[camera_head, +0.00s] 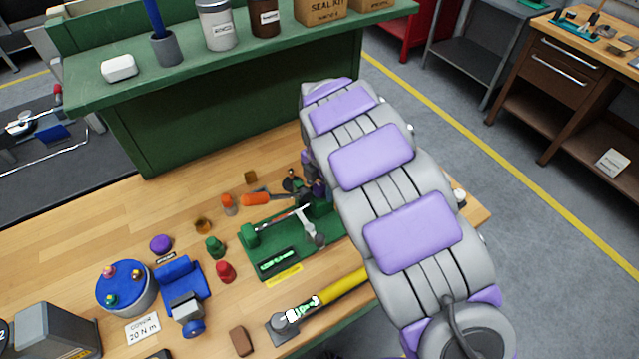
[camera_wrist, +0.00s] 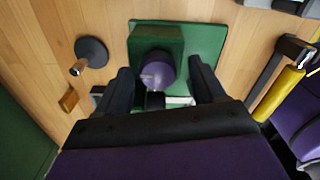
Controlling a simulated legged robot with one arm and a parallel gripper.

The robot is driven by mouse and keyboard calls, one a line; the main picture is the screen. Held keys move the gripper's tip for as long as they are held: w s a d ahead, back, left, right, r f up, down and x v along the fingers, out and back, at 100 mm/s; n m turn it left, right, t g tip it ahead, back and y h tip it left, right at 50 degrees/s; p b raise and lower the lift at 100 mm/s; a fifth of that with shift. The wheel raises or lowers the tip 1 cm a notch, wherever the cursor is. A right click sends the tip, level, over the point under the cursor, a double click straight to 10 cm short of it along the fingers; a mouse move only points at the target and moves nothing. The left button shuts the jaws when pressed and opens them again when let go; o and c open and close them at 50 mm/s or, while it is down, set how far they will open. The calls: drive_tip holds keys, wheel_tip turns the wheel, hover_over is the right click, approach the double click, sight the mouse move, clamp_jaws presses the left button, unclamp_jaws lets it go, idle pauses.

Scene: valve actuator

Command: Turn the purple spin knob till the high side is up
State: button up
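The purple spin knob (camera_wrist: 157,74) is in the wrist view, in front of a green block (camera_wrist: 155,40) on a green base plate (camera_wrist: 206,40). My gripper (camera_wrist: 160,66) is open, with one dark finger on each side of the knob and a visible gap on both sides. I cannot tell which side of the knob is high. In the head view, the green fixture (camera_head: 270,245) stands on the wooden bench, and my arm hides its right end. My gripper shows only in part there, dark and small beside the arm.
A dark round-based part (camera_wrist: 91,52) stands left of the fixture in the wrist view. A yellow-handled tool (camera_head: 340,287) lies in front of the fixture. A separate purple cap (camera_head: 160,243), a red cap (camera_head: 225,271) and a blue-topped pot (camera_head: 125,287) stand left. A green shelf (camera_head: 200,110) rises behind.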

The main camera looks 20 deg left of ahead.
drive_tip(key=shift+a, duration=0.2)
drive_tip(key=c, duration=1)
drive_tip(key=shift+m, duration=0.3)
drive_tip(key=m+p, duration=0.2)
drive_tip(key=m, duration=0.1)
drive_tip(key=shift+m, duration=0.3)
drive_tip(key=m+p, duration=0.2)
drive_tip(key=m, duration=0.3)
drive_tip(key=shift+w+r+p, duration=0.1)
drive_tip(key=shift+p, duration=0.25)
drive_tip(key=m+p, duration=0.1)
drive_tip(key=m, duration=0.4)
drive_tip(key=shift+p, duration=0.3)
drive_tip(key=shift+w+a+m+p, duration=0.15)
drive_tip(key=shift+m+p, duration=0.4)
drive_tip(key=shift+m, duration=1.55)
